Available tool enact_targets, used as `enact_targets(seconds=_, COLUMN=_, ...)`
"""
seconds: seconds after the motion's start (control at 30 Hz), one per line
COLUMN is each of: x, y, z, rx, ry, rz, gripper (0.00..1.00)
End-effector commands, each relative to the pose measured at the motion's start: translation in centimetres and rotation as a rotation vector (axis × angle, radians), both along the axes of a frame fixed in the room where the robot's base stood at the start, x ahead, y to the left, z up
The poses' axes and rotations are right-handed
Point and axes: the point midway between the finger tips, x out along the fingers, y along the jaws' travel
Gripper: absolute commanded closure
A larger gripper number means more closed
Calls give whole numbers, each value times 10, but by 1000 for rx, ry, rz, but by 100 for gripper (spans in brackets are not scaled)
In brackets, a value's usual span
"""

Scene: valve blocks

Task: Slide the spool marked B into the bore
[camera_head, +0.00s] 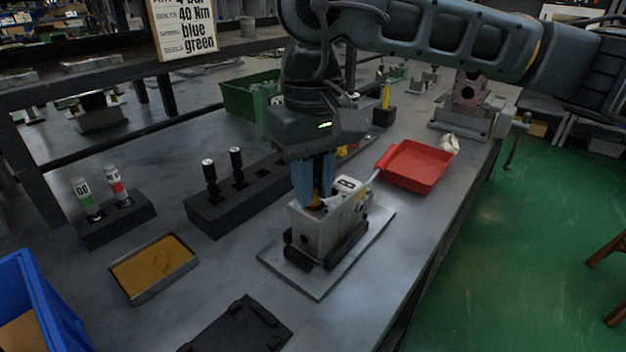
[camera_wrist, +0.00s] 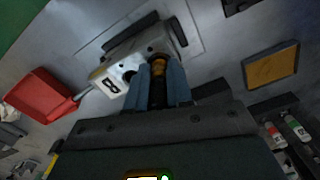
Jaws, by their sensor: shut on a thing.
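My gripper (camera_head: 316,198) points down over the grey valve block (camera_head: 322,232), with its blue fingers shut on a spool (camera_wrist: 158,68). The spool shows dark with a brass-orange part between the fingers in the wrist view. No letter is readable on the spool itself. A white tag with a black B (camera_head: 347,183) sits on top of the block, and it also shows in the wrist view (camera_wrist: 111,85). A dark round hole (camera_wrist: 130,75) lies in the block beside the tag. The spool's lower end is at the block's top, but I cannot tell whether it is inside a bore.
The block stands on a grey plate (camera_head: 378,222). A black rack (camera_head: 228,207) with two dark spools is to the left. A red tray (camera_head: 415,166) is at right, a yellow-floored tray (camera_head: 153,267) at front left. A small holder (camera_head: 117,222) carries two labelled vials.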

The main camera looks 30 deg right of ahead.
Motion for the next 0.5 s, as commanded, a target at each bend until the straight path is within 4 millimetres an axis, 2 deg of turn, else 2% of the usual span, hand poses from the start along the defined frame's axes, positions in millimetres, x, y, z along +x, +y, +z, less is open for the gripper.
enact_targets(seconds=0.37, x=0, y=0, z=-9, rx=0, ry=0, rz=0, gripper=100)
enact_targets(seconds=0.4, x=0, y=0, z=-8, rx=0, ry=-1, rz=0, gripper=77)
enact_targets(seconds=0.5, x=0, y=0, z=-8, rx=0, ry=0, rz=0, gripper=68)
